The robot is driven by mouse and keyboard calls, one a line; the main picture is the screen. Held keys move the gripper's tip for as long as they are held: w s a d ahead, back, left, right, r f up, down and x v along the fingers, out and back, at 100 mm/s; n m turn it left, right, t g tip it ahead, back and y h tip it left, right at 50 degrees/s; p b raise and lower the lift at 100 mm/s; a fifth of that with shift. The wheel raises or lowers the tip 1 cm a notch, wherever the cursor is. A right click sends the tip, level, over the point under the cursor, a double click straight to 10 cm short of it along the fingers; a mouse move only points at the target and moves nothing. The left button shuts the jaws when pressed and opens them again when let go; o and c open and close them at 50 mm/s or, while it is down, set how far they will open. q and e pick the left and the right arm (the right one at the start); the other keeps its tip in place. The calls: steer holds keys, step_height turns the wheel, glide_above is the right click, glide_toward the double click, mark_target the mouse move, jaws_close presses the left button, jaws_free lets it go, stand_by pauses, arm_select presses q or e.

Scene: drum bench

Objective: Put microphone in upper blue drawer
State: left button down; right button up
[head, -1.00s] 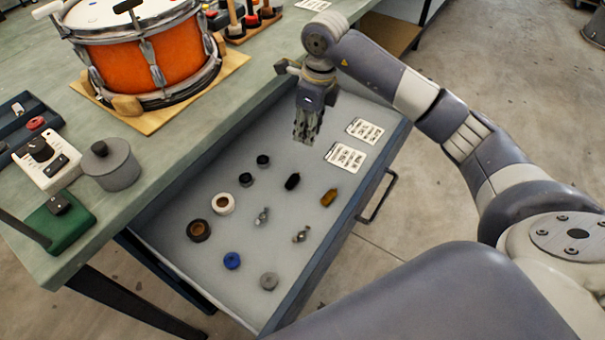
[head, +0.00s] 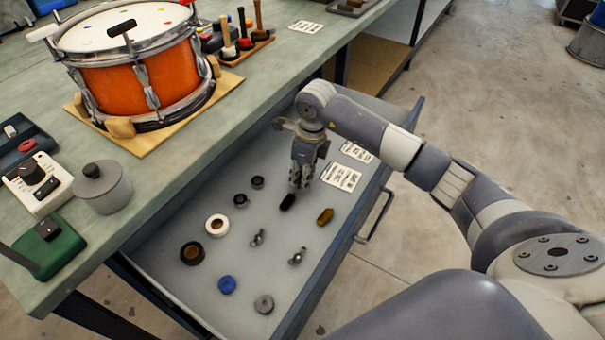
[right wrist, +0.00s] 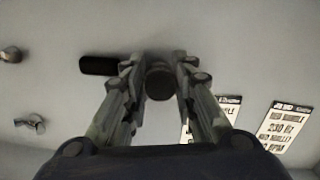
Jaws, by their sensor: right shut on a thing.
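The open blue drawer (head: 170,260) is pulled out from under the bench, with its grey floor showing. My right gripper (head: 298,188) points down inside it, low over the floor, beside a small black cylinder (head: 287,202). In the right wrist view the gripper (right wrist: 160,80) is shut on a dark, round-ended thing (right wrist: 160,84), which appears to be the microphone, seen end-on. Most of it is hidden by the fingers, and I cannot tell whether it touches the drawer floor. My left gripper is out of view.
Several small parts lie in the drawer, including a white ring (head: 216,225), a blue knob (head: 227,285) and an amber piece (head: 325,216). Printed cards (head: 341,176) lie right of the gripper. An orange drum (head: 120,90) stands on the bench (head: 180,160).

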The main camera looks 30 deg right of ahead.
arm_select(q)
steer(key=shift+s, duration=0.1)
arm_select(e)
steer(key=shift+f, duration=0.1)
steer(key=o, duration=1)
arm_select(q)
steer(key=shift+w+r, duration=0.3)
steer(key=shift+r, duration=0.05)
arm_select(e)
steer(key=shift+o, duration=0.2)
steer(key=r, duration=0.3)
steer(key=shift+d+p, duration=0.2)
steer(key=shift+p, duration=0.1)
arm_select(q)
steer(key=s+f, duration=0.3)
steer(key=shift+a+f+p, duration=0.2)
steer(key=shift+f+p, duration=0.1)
arm_select(e)
step_height(320, 180, up, 9)
steer(key=s, duration=0.1)
steer(key=shift+d, duration=0.3)
